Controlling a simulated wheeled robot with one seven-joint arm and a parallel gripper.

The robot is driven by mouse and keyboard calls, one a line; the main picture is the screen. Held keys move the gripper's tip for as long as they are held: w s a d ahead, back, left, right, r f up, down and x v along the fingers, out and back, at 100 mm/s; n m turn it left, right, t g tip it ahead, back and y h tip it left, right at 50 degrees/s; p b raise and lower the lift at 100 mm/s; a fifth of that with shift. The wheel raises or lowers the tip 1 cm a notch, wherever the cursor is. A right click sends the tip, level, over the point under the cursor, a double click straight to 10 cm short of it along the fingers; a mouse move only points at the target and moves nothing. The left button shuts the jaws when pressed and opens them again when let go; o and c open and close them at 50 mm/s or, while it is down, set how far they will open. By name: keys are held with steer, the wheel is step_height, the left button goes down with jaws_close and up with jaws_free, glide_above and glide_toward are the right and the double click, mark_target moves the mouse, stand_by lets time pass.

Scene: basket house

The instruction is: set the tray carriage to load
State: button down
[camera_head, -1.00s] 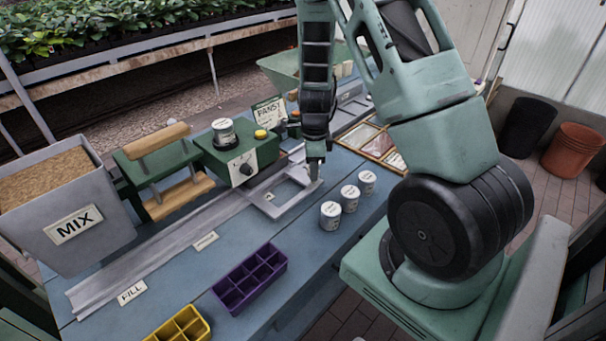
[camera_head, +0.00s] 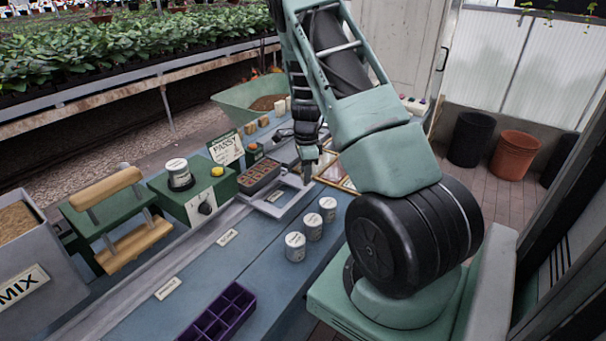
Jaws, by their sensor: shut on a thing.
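The tray carriage (camera_head: 290,208) is a grey frame on the long metal rail (camera_head: 200,251), towards its far end. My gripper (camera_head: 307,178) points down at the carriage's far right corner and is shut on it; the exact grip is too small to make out. A brown celled tray (camera_head: 262,176) lies just behind the carriage's near part; I cannot tell whether it rests on the carriage. Small labels (camera_head: 228,237) and (camera_head: 167,288) lie along the rail, too small to read now. No "load" label is readable.
Several white-labelled cans, one here (camera_head: 295,246), stand right of the carriage.

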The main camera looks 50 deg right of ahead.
steer(key=shift+d, duration=0.3)
steer(key=c, duration=1.1)
jaws_free()
steer(key=shift+d, duration=0.1)
steer(key=shift+o, duration=0.2)
steer(key=shift+r, duration=0.3)
step_height(320, 180, up, 17)
steer(key=b, duration=0.1)
steer(key=shift+f, duration=0.1)
